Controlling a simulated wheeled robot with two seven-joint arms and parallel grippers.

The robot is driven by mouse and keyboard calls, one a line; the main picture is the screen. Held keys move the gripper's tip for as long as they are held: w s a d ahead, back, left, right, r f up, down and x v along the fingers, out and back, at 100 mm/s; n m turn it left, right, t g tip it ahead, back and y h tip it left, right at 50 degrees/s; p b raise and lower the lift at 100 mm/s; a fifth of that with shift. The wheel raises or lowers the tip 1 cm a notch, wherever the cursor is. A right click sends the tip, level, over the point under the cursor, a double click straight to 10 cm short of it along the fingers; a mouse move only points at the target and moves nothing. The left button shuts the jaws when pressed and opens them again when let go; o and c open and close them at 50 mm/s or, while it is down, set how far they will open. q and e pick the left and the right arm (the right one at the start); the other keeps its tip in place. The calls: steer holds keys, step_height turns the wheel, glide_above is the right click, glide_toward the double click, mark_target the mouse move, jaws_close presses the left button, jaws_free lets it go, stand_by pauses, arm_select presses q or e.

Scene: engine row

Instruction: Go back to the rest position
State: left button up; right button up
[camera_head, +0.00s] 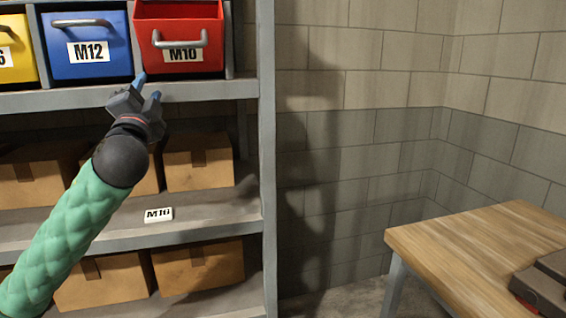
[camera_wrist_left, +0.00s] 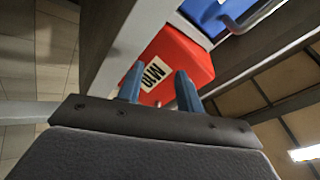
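My left gripper (camera_head: 148,88) is raised in front of the shelf, just below the red M10 bin (camera_head: 180,57). Its two blue fingers are apart with nothing between them. In the left wrist view the open fingers (camera_wrist_left: 159,88) point up toward the red bin (camera_wrist_left: 180,58); I cannot tell whether they touch it. My green-sleeved left arm reaches up from the lower left of the head view. My right gripper does not show.
A blue M12 bin (camera_head: 88,65) and a yellow bin (camera_head: 15,62) stand beside the red one. Cardboard boxes (camera_head: 198,176) fill lower shelves. An M16 label (camera_head: 158,214) is on the middle shelf. A wooden table (camera_head: 480,238) stands right, with a dark object (camera_head: 543,288) on it.

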arm_select(q)
steer(key=s+d+f+n+g+h, duration=0.1)
steer(key=s+d+f+n+g, duration=0.25)
steer(key=f, duration=1.15)
steer(key=s+d+f+n+g, duration=0.2)
steer(key=f+g, duration=0.3)
steer(key=f, duration=0.9)
steer(key=s+d+f+n+g+h, duration=0.1)
steer(key=s+d+f+n+g, duration=0.3)
steer(key=f, duration=1.1)
steer(key=s+d+f+g+h, duration=0.1)
steer(key=s+f+g, duration=0.3)
steer(key=s+f, duration=1)
steer(key=s+d+f+g+h+p, duration=0.1)
steer(key=s+d+f+g, duration=0.3)
steer(key=s+f, duration=1.1)
steer(key=s+g, duration=0.1)
steer(key=s, duration=0.1)
steer(key=shift+s+d+f, duration=0.2)
steer(key=shift+s+f, duration=0.1)
steer(key=shift+s, duration=0.05)
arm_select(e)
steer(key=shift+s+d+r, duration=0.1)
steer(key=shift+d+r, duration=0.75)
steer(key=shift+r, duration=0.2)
arm_select(q)
steer(key=shift+n, duration=0.25)
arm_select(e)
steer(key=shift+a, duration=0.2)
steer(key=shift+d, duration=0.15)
